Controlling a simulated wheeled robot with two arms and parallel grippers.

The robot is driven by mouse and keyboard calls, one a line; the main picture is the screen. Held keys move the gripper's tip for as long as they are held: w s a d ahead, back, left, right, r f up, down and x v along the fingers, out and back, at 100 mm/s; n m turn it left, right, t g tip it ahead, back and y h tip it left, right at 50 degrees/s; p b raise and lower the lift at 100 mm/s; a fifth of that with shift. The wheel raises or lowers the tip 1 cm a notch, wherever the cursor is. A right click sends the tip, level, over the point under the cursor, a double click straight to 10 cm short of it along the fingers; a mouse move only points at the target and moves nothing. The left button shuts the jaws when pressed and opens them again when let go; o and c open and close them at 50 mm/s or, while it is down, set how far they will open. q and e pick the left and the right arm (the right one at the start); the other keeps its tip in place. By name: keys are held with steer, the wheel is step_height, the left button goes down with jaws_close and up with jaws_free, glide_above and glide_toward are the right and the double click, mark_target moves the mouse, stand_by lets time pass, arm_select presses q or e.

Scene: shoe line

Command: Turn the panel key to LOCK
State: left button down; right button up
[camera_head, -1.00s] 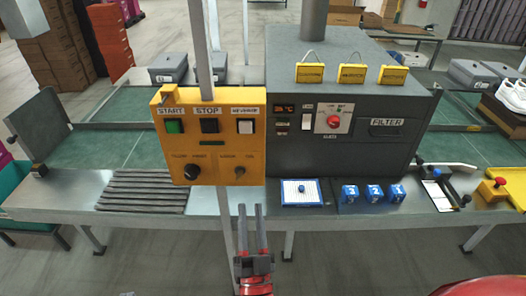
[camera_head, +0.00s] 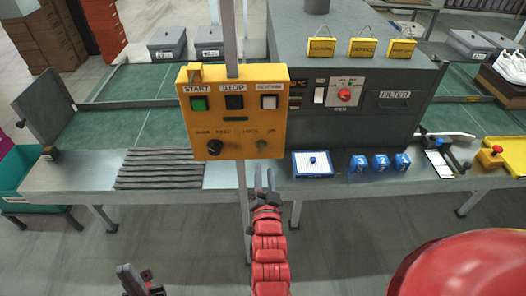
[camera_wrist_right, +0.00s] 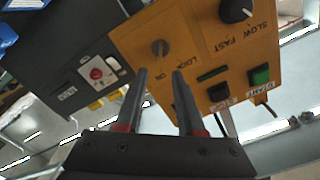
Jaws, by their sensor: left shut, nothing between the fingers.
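The yellow control panel (camera_head: 232,108) hangs on a post in front of the bench. Its small grey key (camera_head: 262,144) is at the lower right; it also shows in the right wrist view (camera_wrist_right: 159,47) beside the upside-down LOCK and ON labels. I cannot tell which label it points to. My right gripper (camera_head: 265,172) is below the panel in the head view. In the wrist view, its fingers (camera_wrist_right: 159,78) are apart and empty, with the key beyond the gap between the tips. My left gripper (camera_head: 127,268) is shut and empty, low at the left, away from the panel.
The panel also has a black speed knob (camera_head: 215,147) and green, black and white buttons. A dark machine (camera_head: 345,135) with a red knob stands behind to the right. A blue-and-white tray (camera_head: 312,164) and blue blocks (camera_head: 381,163) sit on the bench's front edge.

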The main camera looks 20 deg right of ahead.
mark_target(263, 150)
steer(key=p+x, duration=0.2)
steer(key=x, duration=0.6)
steer(key=shift+w+d, duration=0.2)
steer(key=shift+w, duration=0.1)
jaws_close()
